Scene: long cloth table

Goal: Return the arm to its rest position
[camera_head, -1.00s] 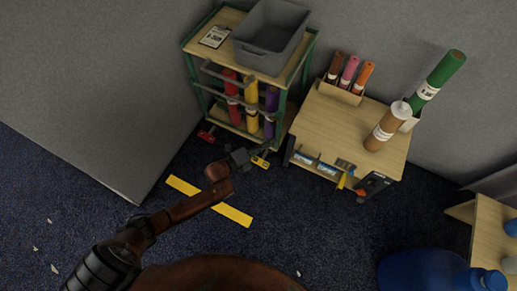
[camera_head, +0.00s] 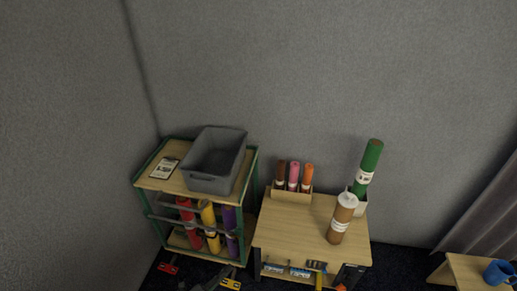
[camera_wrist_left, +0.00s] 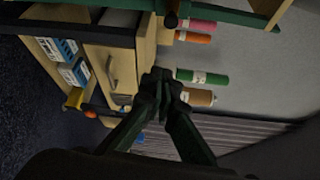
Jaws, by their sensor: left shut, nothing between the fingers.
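My left gripper (camera_wrist_left: 162,97) is shut and empty in the left wrist view, its dark fingertips together near the middle. The rest of that arm is out of the head view. My right gripper is in neither view.
A green-framed rack (camera_head: 163,223) with a grey bin (camera_head: 214,160) stands at the left. A wooden cabinet (camera_head: 285,230) carries a brown tube (camera_head: 341,220) and a green tube (camera_head: 367,165). A low table (camera_head: 465,270) with a blue mug (camera_head: 499,272) is at the right.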

